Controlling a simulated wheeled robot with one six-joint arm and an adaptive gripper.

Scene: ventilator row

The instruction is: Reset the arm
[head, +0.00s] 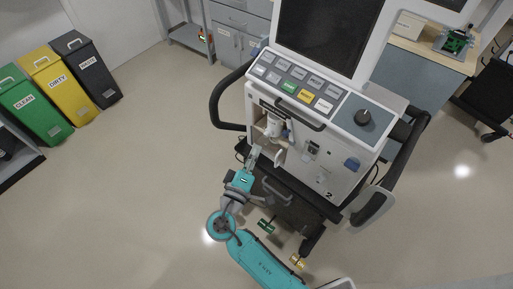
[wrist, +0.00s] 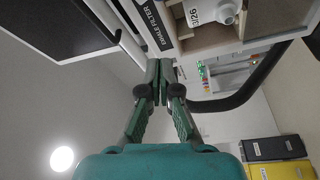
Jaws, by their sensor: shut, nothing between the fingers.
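My teal arm (head: 262,255) reaches up from the bottom of the head view toward the front of a ventilator (head: 318,165). My gripper (head: 256,150) is by the open compartment on the ventilator's left front, and its tips look small there. In the wrist view my gripper (wrist: 160,68) is shut, its fingertips together with nothing between them. Beyond the tips is a panel labelled "EXHALE FILTER" (wrist: 158,25). A white filter part (wrist: 215,12) sits in the compartment, right of the fingers. I cannot tell whether the fingertips touch the panel.
The ventilator has a dark handle (head: 222,100) at its left and a screen (head: 328,35) above. Green, yellow and black bins (head: 88,70) stand at the far left. A bench (head: 425,60) is at the back right. The floor between bins and ventilator is clear.

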